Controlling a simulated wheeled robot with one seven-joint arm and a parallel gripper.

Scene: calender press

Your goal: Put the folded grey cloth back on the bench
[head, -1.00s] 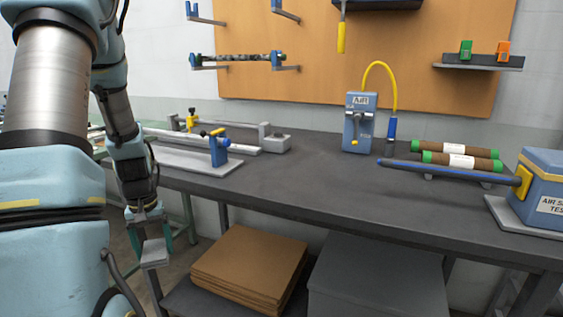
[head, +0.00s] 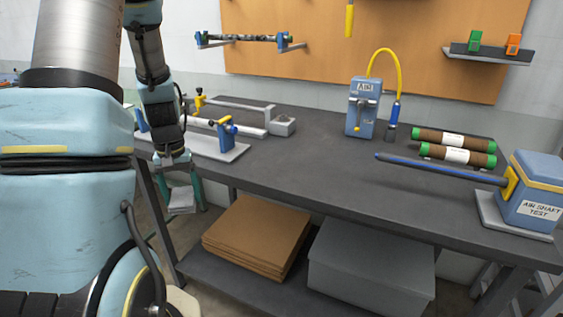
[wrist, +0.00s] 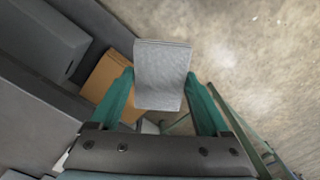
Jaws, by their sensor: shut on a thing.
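The folded grey cloth (wrist: 162,75) is held between the two green fingers of my gripper (wrist: 162,100) in the wrist view. In the head view the cloth (head: 182,200) hangs from my gripper (head: 184,188), which points down just off the left front of the bench. The cloth is below the level of the bench top, with floor beneath it. The dark bench (head: 290,175) has a wide bare stretch of top in its middle.
A metal fixture with a blue and yellow clamp (head: 225,132) stands at the bench's left. An AIR box (head: 362,108), brown rolls (head: 455,147) and an air shaft tester (head: 530,195) stand toward the right. Cardboard sheets (head: 255,238) and a grey box (head: 370,265) lie on the lower shelf.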

